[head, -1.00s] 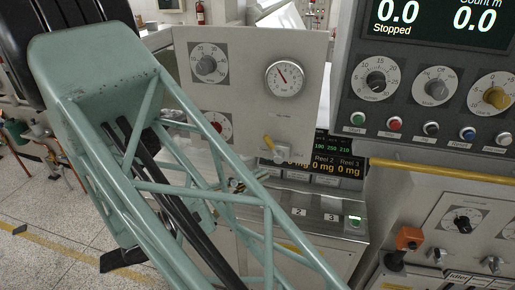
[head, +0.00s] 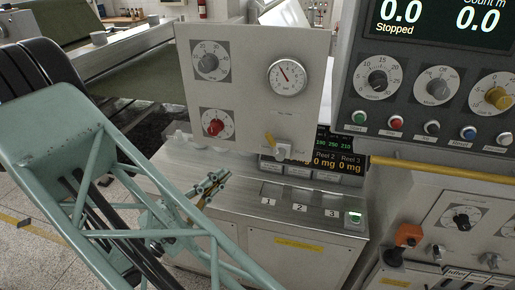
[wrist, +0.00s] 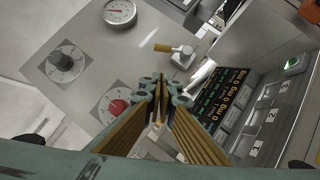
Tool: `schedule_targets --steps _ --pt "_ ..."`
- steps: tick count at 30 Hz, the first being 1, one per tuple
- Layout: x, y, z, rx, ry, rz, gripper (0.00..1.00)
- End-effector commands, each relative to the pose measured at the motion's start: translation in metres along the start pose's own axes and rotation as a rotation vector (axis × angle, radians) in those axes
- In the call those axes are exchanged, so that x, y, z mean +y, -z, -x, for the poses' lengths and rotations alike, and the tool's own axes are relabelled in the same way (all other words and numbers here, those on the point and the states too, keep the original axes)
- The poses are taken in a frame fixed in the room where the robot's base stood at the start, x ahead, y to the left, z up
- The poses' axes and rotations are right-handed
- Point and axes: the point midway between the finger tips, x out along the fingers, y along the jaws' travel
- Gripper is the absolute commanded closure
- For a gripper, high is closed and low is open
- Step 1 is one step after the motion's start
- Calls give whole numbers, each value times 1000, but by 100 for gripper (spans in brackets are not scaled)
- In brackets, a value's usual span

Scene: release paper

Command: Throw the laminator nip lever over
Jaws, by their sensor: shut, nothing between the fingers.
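A small lever with a yellow handle (head: 269,139) sits on a light base low on the right of the grey upright panel. I take it to be the nip lever; its label is too small to read. Its handle points up and to the left. In the wrist view the lever (wrist: 163,48) is beyond the fingertips, its handle pointing left. My gripper (head: 211,187) is shut and empty, below and left of the lever in the head view and apart from it. Its fingers also show in the wrist view (wrist: 161,92).
The panel carries a round gauge (head: 287,77), a black knob (head: 208,62) and a red knob (head: 215,127). Below it is a metal ledge with numbered slots (head: 299,207) and a green-lit button (head: 354,218). A console with dials and a yellow rail (head: 440,171) stands right.

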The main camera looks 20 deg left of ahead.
Motion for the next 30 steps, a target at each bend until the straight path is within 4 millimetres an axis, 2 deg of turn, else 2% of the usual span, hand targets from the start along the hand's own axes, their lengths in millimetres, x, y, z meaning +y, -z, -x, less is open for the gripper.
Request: schedule_targets --steps 8,13,30 --pt "0 0 -4 -1 1 0 100" --pt "0 0 -14 -1 1 0 100" --pt "0 -1 -71 -2 2 1 100"
